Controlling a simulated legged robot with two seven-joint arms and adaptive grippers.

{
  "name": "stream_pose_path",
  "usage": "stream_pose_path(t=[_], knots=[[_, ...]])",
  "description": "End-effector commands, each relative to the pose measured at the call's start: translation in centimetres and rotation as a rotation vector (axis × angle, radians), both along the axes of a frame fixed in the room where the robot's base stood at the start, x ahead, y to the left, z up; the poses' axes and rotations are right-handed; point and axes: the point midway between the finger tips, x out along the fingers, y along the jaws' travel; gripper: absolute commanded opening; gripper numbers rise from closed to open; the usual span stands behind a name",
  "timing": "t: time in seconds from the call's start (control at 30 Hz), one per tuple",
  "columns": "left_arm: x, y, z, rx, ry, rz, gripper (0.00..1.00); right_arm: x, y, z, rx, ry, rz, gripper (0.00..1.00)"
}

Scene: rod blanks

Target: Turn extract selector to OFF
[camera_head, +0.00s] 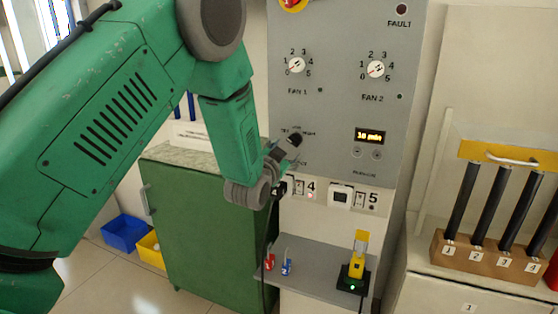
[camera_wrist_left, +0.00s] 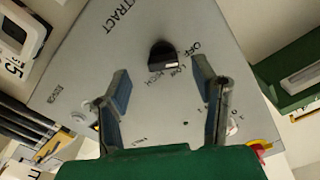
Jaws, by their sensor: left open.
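The extract selector is a black knob (camera_wrist_left: 162,54) on the grey panel, with OFF, LOW and HIGH printed around it in the left wrist view. A pale mark on the knob's edge lies nearest LOW and HIGH, away from OFF; its exact setting is hard to read. My left gripper (camera_wrist_left: 160,84) is open, with the knob beyond its fingertips and roughly centred between them. Nothing is between the fingers. In the head view my left gripper (camera_head: 282,158) is just below and left of the knob (camera_head: 296,138), partly hiding its labels. My right gripper is out of view.
The grey panel (camera_head: 335,110) also carries the FAN 1 knob (camera_head: 296,65), FAN 2 knob (camera_head: 376,68) and a lit display (camera_head: 370,136). Below are numbered sockets (camera_head: 340,196) and a shelf (camera_head: 318,272) with a yellow device (camera_head: 355,270). A rod rack (camera_head: 488,262) stands right.

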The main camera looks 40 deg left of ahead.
Motion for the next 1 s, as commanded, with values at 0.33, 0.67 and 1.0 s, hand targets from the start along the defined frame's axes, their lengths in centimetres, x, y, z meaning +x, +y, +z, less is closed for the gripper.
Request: stream_pose_path(t=[0.33,0.67,1.0], knots=[[-5.7,-1.3,-0.2,0.0,0.005,0.001,0.53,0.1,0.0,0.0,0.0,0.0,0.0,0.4],[-6.3,-1.5,-0.2,0.0,0.003,0.001,0.53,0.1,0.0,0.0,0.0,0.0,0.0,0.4],[-6.3,-1.5,-0.3,-0.001,0.006,0.0,0.53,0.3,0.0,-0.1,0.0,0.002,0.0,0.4]])
